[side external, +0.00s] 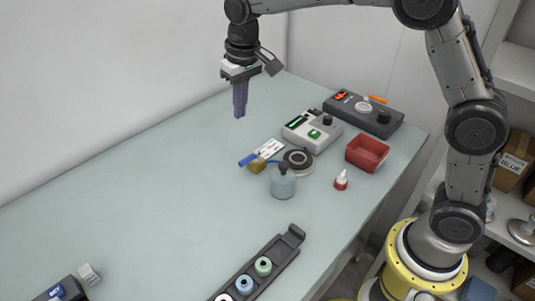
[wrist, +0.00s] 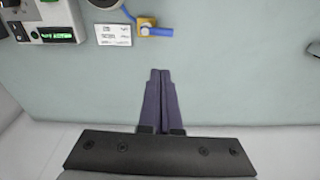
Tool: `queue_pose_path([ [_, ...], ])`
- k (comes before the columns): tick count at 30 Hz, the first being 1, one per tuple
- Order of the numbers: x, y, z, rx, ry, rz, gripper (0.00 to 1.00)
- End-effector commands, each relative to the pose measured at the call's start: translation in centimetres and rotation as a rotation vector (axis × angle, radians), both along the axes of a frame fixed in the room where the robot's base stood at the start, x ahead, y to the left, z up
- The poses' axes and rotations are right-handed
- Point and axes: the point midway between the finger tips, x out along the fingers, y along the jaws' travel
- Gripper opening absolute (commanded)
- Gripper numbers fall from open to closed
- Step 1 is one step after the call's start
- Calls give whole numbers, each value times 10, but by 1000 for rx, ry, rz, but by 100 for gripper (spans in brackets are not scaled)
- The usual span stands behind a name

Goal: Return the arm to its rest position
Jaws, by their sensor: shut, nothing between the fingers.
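My gripper (side external: 239,114) hangs above the far part of the pale green table (side external: 130,205) in the side external view, pointing down. Its purple fingers are pressed together with nothing between them. In the wrist view the shut fingers (wrist: 160,74) point toward the bare table top. My arm arches high from its yellow base at the right, clear of the table.
The table's left-middle is clear.

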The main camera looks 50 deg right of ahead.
Motion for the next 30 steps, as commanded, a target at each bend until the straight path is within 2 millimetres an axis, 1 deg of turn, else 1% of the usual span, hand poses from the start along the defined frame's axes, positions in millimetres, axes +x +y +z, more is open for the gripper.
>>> queue_pose_path([
  [1, -13, -9, 25, 7, -40, -14, 0],
  [3, -34, -20, 51, 13, -87, -29, 0],
  [5, -54, -29, 70, 18, -125, -39, 0],
  [6, -68, -35, 80, 20, -148, -45, 0],
  [8, -91, -43, 93, 21, -182, -51, 0],
  [9, -107, -48, 100, 21, -205, -53, 0],
  [11, -131, -56, 107, 22, -237, -57, 0],
  [12, -147, -60, 111, 21, -260, -58, 0],
  [13, -160, -63, 112, 19, -274, -60, 0],
  [14, -172, -66, 113, 18, -289, -60, 0],
  [15, -188, -69, 112, 16, -310, -59, 0],
  [17, -213, -73, 108, 12, -337, -58, 0],
  [18, -229, -76, 104, 9, -355, -56, 0],
  [21, -266, -81, 85, -2, -389, -45, 0],
  [24, -291, -83, 63, -12, -401, -30, 0],
  [25, -297, -83, 56, -15, -400, -23, 0],
  [27, -305, -83, 43, -19, -390, -8, 0],
  [30, -311, -83, 28, -26, -367, 11, 0],
])
